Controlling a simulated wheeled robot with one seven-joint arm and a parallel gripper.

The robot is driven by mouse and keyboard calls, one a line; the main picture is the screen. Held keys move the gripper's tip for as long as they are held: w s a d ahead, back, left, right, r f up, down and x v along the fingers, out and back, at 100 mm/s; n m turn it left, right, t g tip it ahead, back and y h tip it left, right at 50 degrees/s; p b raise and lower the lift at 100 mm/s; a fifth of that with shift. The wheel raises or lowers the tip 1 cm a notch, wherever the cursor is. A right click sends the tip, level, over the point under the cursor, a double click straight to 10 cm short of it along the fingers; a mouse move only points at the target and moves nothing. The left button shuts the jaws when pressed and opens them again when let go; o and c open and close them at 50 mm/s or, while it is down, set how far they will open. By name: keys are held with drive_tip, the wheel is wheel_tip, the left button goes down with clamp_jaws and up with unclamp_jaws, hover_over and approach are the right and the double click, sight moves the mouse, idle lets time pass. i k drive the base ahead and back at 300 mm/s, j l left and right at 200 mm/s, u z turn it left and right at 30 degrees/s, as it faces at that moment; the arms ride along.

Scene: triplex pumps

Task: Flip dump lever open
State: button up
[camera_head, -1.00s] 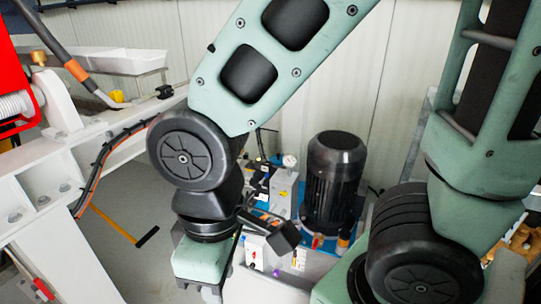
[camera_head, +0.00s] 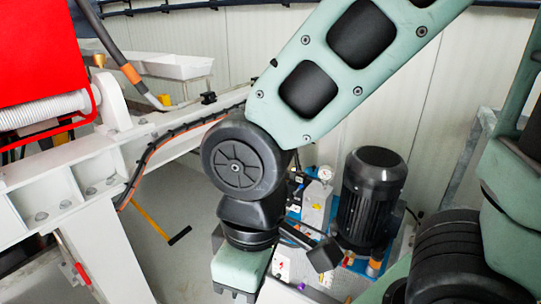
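No part in view is clearly marked as the dump lever. A red-handled lever (camera_head: 82,272) sits on the white frame at the lower left. A thin yellow bar with a black crosspiece (camera_head: 160,225) shows in the gap between that frame and my arm. I cannot tell whether either is the dump lever. My arm bends down at the middle, and its last green link (camera_head: 240,268) reaches the bottom edge. My gripper's fingers are below the picture, so their state and any contact are hidden.
A black motor (camera_head: 372,200) stands on a blue base behind my arm, beside a grey block with a gauge (camera_head: 325,174). White beams (camera_head: 75,180) with a hose fill the left. A white trough (camera_head: 170,66) is behind. Grey floor (camera_head: 185,270) lies open between.

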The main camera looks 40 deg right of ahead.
sight(347, 259)
drive_tip(key=z, duration=1.4)
